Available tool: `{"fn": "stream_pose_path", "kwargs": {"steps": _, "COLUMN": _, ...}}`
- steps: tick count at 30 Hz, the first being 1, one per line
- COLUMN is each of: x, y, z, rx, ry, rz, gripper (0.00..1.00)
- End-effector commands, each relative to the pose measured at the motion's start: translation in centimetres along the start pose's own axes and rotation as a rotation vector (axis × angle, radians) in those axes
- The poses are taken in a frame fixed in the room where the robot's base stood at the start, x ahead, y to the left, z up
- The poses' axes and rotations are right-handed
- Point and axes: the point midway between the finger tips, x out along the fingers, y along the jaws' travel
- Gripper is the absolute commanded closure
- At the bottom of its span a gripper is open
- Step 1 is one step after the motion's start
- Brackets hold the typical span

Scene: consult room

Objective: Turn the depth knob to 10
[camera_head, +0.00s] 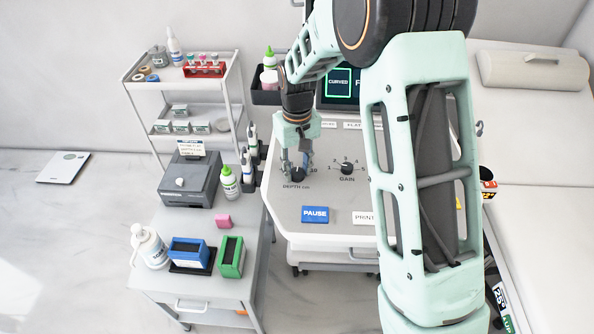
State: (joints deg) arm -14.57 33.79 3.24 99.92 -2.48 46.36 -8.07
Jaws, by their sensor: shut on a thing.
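The depth knob (297,175) is a black dial on the left of the grey console panel (340,200), above the "DEPTH cm" label (296,187). A "10" mark (314,171) shows at its right. My gripper (297,167) points down over the knob, with its fingers shut on it. The knob's pointer is hidden or too small to read. The similar gain knob (347,169) sits to the right with its own numbered scale.
The blue PAUSE button (315,214) and white PRINT button (364,218) lie in front of the knobs. Probes (249,160) stand in holders at the console's left edge. A screen (338,88) rises behind. A cart (190,290) with bottles stands left, a couch (540,140) right.

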Motion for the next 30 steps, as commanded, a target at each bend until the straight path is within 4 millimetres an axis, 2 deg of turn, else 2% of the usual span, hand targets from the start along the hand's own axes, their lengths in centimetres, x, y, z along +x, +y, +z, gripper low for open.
{"fn": "stream_pose_path", "kwargs": {"steps": 21, "x": -0.04, "y": -0.05, "z": -0.06, "rx": 0.673, "ry": 0.001, "rz": 0.000, "gripper": 0.95}}
{"fn": "stream_pose_path", "kwargs": {"steps": 30, "x": -0.08, "y": -0.02, "z": -0.06, "rx": 0.896, "ry": 0.002, "rz": 0.000, "gripper": 0.95}}
